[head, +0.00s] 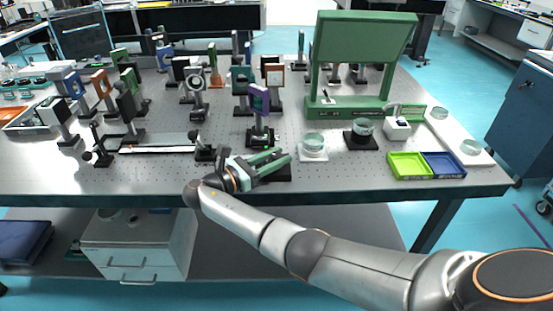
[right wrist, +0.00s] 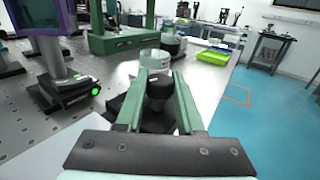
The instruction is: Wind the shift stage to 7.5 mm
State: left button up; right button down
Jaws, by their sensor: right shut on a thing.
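My right gripper (head: 283,157) reaches over the table's front part, its two green fingers pointing right. In the right wrist view the fingers (right wrist: 160,82) are shut on a round black knob (right wrist: 158,92), which stands above a black base. The same black base (head: 282,177) shows partly under the gripper in the head view. Behind it stands a post with a purple-framed plate (head: 259,99) on a dark stage with a green light (right wrist: 95,92). I cannot read any millimetre value. My left gripper is out of view.
A glass dish on a white base (head: 313,155) stands just right of the fingers, and another on a black base (head: 361,140) lies beyond. Green and blue trays (head: 409,165) are at right. A large green frame (head: 362,45) and many optics posts crowd the back.

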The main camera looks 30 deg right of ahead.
dwell(0.3)
jog(key=c, duration=0.7)
grip_release()
jog(key=shift+d, duration=0.1)
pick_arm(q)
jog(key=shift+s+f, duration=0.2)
pick_arm(e)
jog(key=shift+o, duration=0.9)
pick_arm(q)
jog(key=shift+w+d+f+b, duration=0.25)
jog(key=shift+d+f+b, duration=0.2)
jog(key=shift+b, duration=0.5)
pick_arm(e)
jog(key=a, duration=1.2)
jog(key=shift+s+a, duration=0.25)
jog(key=shift+a, duration=0.05)
